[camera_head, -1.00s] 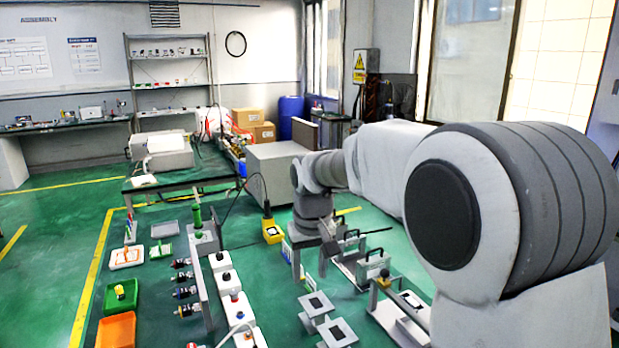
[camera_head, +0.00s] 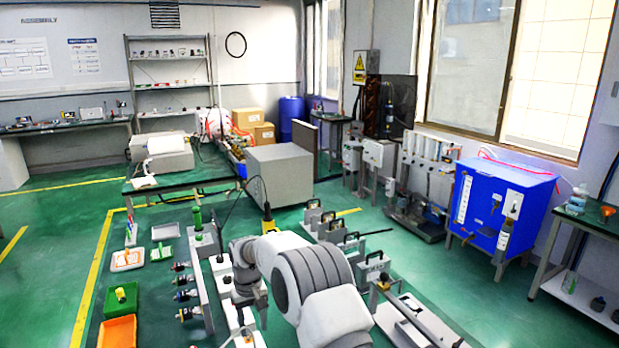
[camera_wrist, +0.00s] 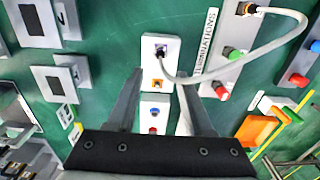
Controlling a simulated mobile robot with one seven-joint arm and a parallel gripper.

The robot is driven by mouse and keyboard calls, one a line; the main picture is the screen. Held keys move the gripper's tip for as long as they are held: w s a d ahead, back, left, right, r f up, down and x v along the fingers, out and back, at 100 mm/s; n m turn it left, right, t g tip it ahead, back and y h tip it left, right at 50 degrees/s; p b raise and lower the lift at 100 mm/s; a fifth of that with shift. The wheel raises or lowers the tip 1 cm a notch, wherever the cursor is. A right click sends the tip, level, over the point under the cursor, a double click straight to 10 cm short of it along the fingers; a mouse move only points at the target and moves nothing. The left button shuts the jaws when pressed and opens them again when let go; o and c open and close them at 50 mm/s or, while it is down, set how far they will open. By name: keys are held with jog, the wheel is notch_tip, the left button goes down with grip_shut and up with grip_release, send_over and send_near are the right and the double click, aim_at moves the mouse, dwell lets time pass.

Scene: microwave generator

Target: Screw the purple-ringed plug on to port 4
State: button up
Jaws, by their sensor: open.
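In the head view, several plugs with coloured rings stick out from a long upright panel (camera_head: 205,285) on the left. A blue or purple-looking ring shows on one plug (camera_head: 186,295), but I cannot tell its colour surely. I cannot read a port number, so port 4 is not identifiable.
A white-grey cable (camera_wrist: 285,40) arches from the block to a panel at the right. Another white block (camera_wrist: 154,114) lies between the fingers. Green (camera_head: 121,299) and orange (camera_head: 117,332) bins stand at the left. Handled fixtures (camera_head: 375,266) stand right of my arm.

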jog(key=shift+f, duration=0.3)
notch_tip(320, 180, down, 8)
jog(key=b, duration=0.4)
jog(key=shift+b, duration=0.3)
jog(key=shift+f+b, duration=0.3)
jog(key=shift+f, duration=0.1)
jog(key=shift+b, duration=0.4)
dwell(0.7)
jog(key=shift+r, duration=0.1)
grip_shut()
dwell(1.3)
jog(key=shift+r+p, duration=1.35)
jog(key=shift+r, duration=1.65)
